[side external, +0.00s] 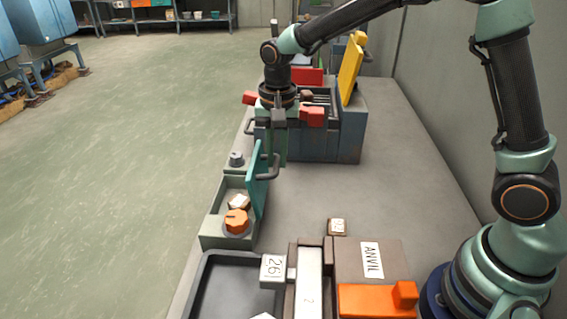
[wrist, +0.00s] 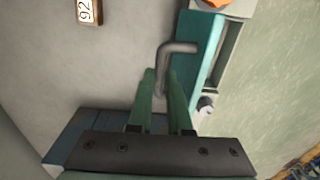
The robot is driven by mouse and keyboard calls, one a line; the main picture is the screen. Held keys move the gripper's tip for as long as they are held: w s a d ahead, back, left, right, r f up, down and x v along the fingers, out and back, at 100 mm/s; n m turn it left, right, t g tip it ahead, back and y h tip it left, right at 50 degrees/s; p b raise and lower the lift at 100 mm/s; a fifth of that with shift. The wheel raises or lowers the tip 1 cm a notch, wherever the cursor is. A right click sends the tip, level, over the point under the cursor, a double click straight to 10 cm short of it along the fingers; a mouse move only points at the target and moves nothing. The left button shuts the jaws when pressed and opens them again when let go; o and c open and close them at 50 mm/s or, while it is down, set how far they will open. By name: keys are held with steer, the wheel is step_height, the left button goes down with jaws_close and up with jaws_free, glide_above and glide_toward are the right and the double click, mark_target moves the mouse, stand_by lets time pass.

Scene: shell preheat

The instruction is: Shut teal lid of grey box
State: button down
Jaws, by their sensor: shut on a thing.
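The grey box (side external: 214,228) stands at the bench's left edge in the side view. Its teal lid (side external: 258,190) stands up, open, on the box's right side. It also shows in the wrist view (wrist: 188,50). A grey bent handle (side external: 272,171) sticks out from the lid; it is clear in the wrist view (wrist: 178,47). My gripper (wrist: 160,88) has its green fingers closed on the handle's end. In the side view my gripper (side external: 276,160) comes down from above, just right of the lid. An orange part (side external: 236,220) and a small tagged block (side external: 238,202) lie in the box.
A grey-blue machine with a yellow flap (side external: 351,68) stands behind my gripper. In front are a dark tray (side external: 200,285), a block marked 26 (side external: 273,269) and an anvil block (side external: 345,262). A small tagged block (side external: 337,227) lies nearby.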

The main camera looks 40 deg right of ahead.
steer(key=shift+w+r, duration=0.1)
stand_by(0.7)
steer(key=w+a+f, duration=0.3)
steer(key=w+a, duration=0.6)
steer(key=shift+f, duration=0.15)
steer(key=c, duration=0.8)
jaws_free()
steer(key=shift+s, duration=0.1)
steer(key=shift+c, duration=0.2)
step_height(320, 180, up, 12)
steer(key=shift+s, duration=0.2)
